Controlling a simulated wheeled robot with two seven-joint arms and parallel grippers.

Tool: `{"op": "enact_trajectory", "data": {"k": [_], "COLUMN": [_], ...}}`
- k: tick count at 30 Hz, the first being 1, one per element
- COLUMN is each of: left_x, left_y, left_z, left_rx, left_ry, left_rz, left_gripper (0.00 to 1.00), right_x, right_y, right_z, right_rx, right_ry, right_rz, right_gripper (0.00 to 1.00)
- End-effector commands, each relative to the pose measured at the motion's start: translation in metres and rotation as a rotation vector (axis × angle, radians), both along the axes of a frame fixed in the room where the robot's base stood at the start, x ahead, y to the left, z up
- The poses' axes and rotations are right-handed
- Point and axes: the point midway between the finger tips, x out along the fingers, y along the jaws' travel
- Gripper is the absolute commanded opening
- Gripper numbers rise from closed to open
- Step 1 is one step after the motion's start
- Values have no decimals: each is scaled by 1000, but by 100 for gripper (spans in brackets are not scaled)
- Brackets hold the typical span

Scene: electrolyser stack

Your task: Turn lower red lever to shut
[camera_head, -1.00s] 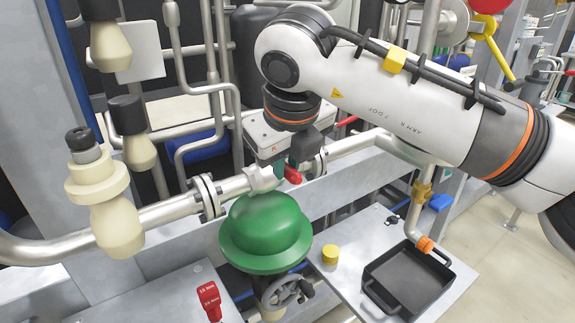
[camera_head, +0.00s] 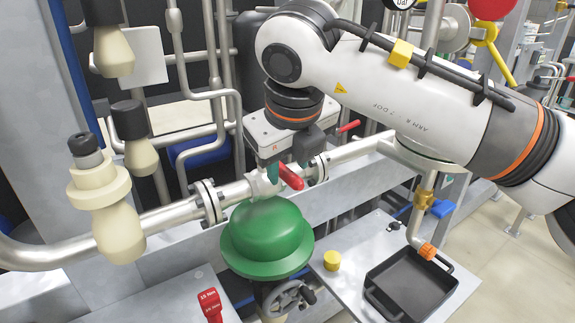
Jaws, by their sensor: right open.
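A red lever (camera_head: 290,177) sits on a valve body in the silver pipe, just above the green dome (camera_head: 266,231). Its free end points toward the camera and down to the right. My right gripper (camera_head: 284,176) reaches down from above over this valve. Its jaws are open, with dark green fingertips close around the lever; I cannot tell whether they touch it. The gripper body hides part of the valve. Another red lever (camera_head: 348,126) shows higher up, behind and to the right of the gripper. My left gripper is not in view.
The silver pipe (camera_head: 172,217) crosses the scene. A red-handled tool (camera_head: 210,304) is at the bottom.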

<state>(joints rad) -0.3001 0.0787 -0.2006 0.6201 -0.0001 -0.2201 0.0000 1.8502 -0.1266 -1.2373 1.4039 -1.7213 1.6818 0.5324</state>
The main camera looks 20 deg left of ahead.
Motion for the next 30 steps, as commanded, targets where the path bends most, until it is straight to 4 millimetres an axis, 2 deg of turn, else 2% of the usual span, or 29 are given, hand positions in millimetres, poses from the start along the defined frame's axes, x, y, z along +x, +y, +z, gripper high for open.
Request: {"op": "enact_trajectory", "data": {"k": [9, 15, 21, 30], "left_x": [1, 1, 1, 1], "left_y": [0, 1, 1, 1], "left_z": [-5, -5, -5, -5], "left_rx": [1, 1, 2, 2], "left_ry": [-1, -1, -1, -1], "left_rz": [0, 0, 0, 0], "left_gripper": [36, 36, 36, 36], "right_x": [-25, -36, -40, -40], "right_y": [-13, -20, -22, -22], "right_z": [61, 89, 98, 98], "right_rx": [3, 2, 1, 1], "right_ry": [-4, -2, -1, -1], "right_rz": [0, -1, 0, 0], "right_gripper": [41, 41, 41, 41]}}
